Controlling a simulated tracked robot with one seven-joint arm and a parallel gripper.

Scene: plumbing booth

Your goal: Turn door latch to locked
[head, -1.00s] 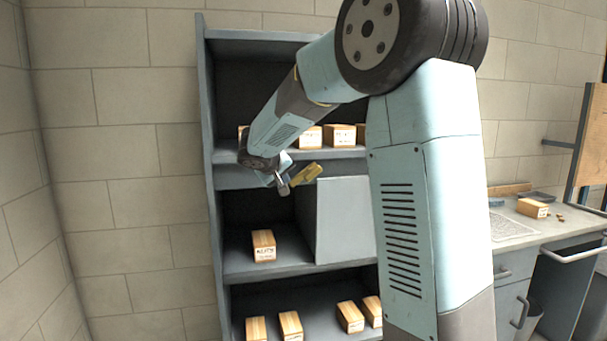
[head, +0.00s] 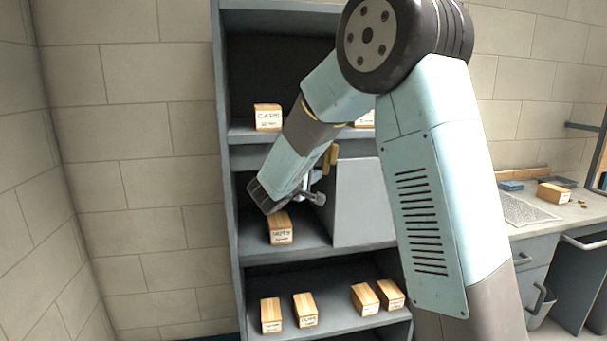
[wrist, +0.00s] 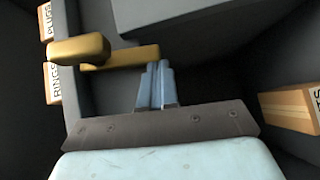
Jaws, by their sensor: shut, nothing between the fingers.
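The door latch is a brass-yellow lever (head: 330,158) at the upper left of a grey cabinet door (head: 365,205) in the shelf unit. In the wrist view the latch (wrist: 82,50) shows as a thick rounded grip at upper left, with a bar running right. My gripper (wrist: 156,66) is shut and empty, its blue-grey fingers together. The fingertips are beside the right end of the bar; I cannot tell whether they touch it. In the head view my wrist partly covers the latch area, and the fingertips are not clear.
A wooden box marked NUTS (head: 281,229) stands just below my wrist in the open bay. A CAPS box (head: 268,117) is on the shelf above, and several boxes are on the shelf below. The shelf's upright side (head: 228,200) is at left.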

